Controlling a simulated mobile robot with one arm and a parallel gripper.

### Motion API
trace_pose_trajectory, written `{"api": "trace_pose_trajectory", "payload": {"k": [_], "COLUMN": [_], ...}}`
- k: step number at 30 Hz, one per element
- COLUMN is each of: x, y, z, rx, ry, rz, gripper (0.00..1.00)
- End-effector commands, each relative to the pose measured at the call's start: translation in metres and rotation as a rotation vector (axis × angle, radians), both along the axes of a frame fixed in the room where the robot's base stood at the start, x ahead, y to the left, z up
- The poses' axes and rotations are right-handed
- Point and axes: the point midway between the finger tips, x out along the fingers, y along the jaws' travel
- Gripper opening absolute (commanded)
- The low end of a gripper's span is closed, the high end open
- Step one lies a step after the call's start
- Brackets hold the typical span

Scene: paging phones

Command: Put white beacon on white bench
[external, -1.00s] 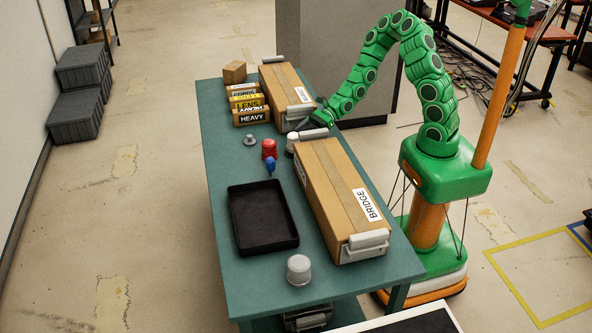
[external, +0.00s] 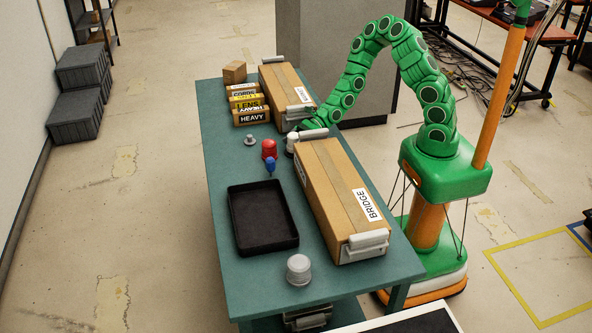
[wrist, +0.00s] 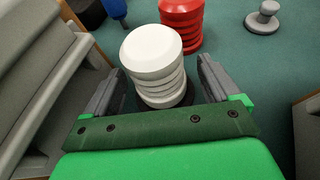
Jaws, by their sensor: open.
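The white beacon (external: 292,144) stands upright on the teal table (external: 222,150), in the gap between the two long cardboard boxes. In the wrist view the ribbed white beacon (wrist: 152,52) is between the two grey fingers of my gripper (wrist: 158,85), with a small gap on either side. My gripper is open and holds nothing. In the external view my gripper (external: 301,134) is low beside the beacon and partly hidden. I cannot make out a white bench for certain; a white-edged surface with a dark top (external: 405,322) shows at the bottom edge.
A red beacon (external: 269,149), a blue piece (external: 270,166) and a grey knob (external: 250,139) stand close by. The BRIDGE box (external: 335,195) and another long box (external: 285,90) flank my gripper. A black tray (external: 262,240) and a grey-white domed piece (external: 299,268) are nearer the front.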

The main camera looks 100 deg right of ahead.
Motion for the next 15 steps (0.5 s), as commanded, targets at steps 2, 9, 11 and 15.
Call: {"api": "trace_pose_trajectory", "payload": {"k": [2, 9, 11, 15], "x": [0.0051, 0.0107, 0.0107, 0.0106], "y": [0.0027, 0.0050, 0.0050, 0.0049], "z": [-0.0028, -0.0056, -0.0056, -0.0056], "rx": [0.000, 0.000, 0.000, 0.000], "ry": [0.001, 0.002, 0.002, 0.002], "rz": [0.001, 0.001, 0.001, 0.001], "gripper": [0.89, 0.89, 0.89, 0.86]}}
